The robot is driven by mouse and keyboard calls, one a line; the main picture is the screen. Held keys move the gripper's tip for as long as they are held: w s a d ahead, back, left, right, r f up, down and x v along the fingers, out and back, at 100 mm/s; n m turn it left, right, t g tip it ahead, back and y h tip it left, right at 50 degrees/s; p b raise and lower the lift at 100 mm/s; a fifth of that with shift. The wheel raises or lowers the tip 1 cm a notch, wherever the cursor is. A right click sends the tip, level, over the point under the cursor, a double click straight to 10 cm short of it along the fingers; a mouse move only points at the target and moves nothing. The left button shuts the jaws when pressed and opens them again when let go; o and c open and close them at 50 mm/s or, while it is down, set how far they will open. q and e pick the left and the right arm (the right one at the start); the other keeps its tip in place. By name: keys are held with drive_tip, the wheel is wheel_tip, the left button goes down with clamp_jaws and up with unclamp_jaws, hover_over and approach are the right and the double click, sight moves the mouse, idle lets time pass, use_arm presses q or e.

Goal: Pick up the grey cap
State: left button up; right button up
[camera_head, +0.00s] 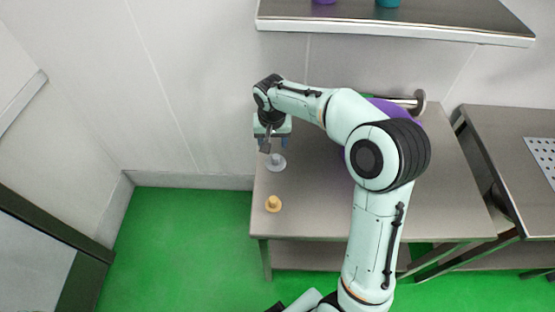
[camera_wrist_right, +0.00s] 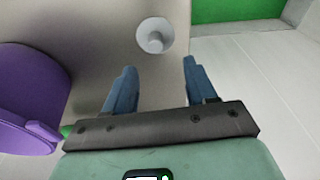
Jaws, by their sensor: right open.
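The grey cap (camera_head: 276,162) stands on the left part of the metal table, with a round flange and a narrower knob on top. It also shows in the right wrist view (camera_wrist_right: 155,36), beyond my fingertips and roughly between their lines. My right gripper (camera_head: 271,143) is above and just behind the cap in the head view, pointing down. In the right wrist view its two blue fingers (camera_wrist_right: 163,80) are apart with nothing between them. My left gripper is not in view.
A yellow-orange cap (camera_head: 273,203) stands on the table (camera_head: 310,210) nearer its front left corner. A purple object (camera_head: 400,112), also in the wrist view (camera_wrist_right: 30,95), lies partly behind my arm. A shelf (camera_head: 400,25) hangs above. Another metal table (camera_head: 500,150) stands right.

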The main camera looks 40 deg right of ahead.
hover_over(275, 156)
drive_tip(key=a, duration=0.1)
drive_tip(key=f, duration=0.5)
drive_tip(key=shift+s+a+f, duration=0.1)
drive_tip(key=shift+s, duration=0.2)
drive_tip(key=shift+w+d+f, duration=0.1)
drive_tip(key=shift+d+f, duration=0.1)
drive_tip(key=shift+f, duration=0.65)
drive_tip(key=shift+w+d+f, duration=0.1)
drive_tip(key=shift+d+f, duration=0.15)
drive_tip(key=shift+f, duration=0.65)
drive_tip(key=shift+w+d+f, duration=0.1)
drive_tip(key=shift+d+f, duration=0.1)
drive_tip(key=shift+f, duration=0.65)
clamp_jaws()
